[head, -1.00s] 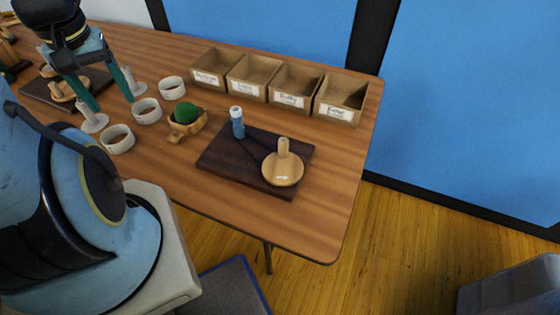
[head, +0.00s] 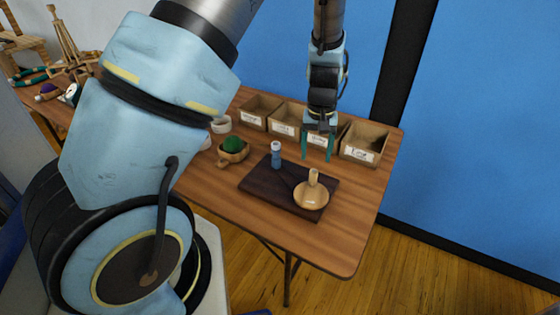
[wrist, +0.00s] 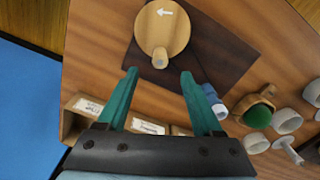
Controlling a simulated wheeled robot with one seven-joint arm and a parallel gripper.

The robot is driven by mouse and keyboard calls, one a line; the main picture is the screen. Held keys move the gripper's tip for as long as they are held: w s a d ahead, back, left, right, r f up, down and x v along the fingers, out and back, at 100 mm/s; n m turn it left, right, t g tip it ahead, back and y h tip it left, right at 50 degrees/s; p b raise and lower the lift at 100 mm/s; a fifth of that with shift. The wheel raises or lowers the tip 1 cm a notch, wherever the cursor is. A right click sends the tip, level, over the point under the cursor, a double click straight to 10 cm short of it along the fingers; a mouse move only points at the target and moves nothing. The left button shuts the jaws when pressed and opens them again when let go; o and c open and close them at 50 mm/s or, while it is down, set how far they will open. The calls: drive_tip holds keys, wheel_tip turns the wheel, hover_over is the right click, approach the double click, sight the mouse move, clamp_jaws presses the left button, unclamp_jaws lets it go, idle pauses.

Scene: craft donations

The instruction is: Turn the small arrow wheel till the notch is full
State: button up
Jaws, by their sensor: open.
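The arrow wheel (head: 311,200) is a pale wooden disc with an upright peg (head: 314,177) and a white arrow. It sits on a dark board (head: 262,187), and in the wrist view its arrow (wrist: 165,13) points left. A blue cylinder with a pale top (head: 276,155) stands on the same board; it shows beside my right finger in the wrist view (wrist: 211,98). My gripper (head: 317,157) is open and empty above the table, behind the wheel. In the wrist view the peg lies just beyond the fingertips (wrist: 158,74), apart from them. I cannot make out a notch.
Labelled wooden bins, one of them at the right end (head: 364,143), line the back of the table behind my gripper. A green ball (head: 233,145) in a wooden holder and white rings (head: 221,124) stand left of the board. The table's front right is clear.

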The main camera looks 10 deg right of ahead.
sight(314, 171)
drive_tip(key=shift+f+b, duration=3.45)
drive_tip(key=shift+f, duration=1)
drive_tip(key=shift+c, duration=0.2)
